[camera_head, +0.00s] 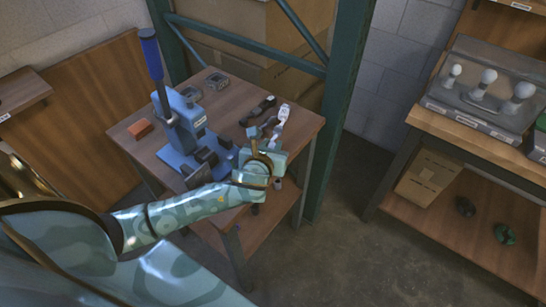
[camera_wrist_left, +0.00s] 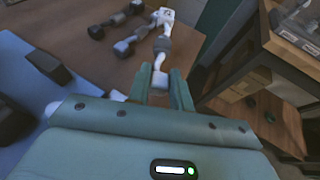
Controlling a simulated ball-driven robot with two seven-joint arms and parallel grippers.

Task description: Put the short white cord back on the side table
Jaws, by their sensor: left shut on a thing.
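The short white cord (camera_head: 283,114) is over the right part of the wooden side table (camera_head: 226,84), near its right edge. It also shows in the left wrist view (camera_wrist_left: 162,47), with a white plug end, a grey middle and a white near end. My left gripper (camera_head: 266,150) is over the front right of the table. In the left wrist view its fingers (camera_wrist_left: 160,85) are shut on the cord's near end. I cannot tell whether the cord touches the tabletop. My right gripper is not in view.
A dark cord (camera_head: 258,109) and a grey cord (camera_wrist_left: 129,43) lie just left of the white one. A blue press (camera_head: 190,135) with a tall lever stands left of my gripper. A green rack post (camera_head: 341,100) rises behind the right edge. A bench with bulbs (camera_head: 488,78) is at right.

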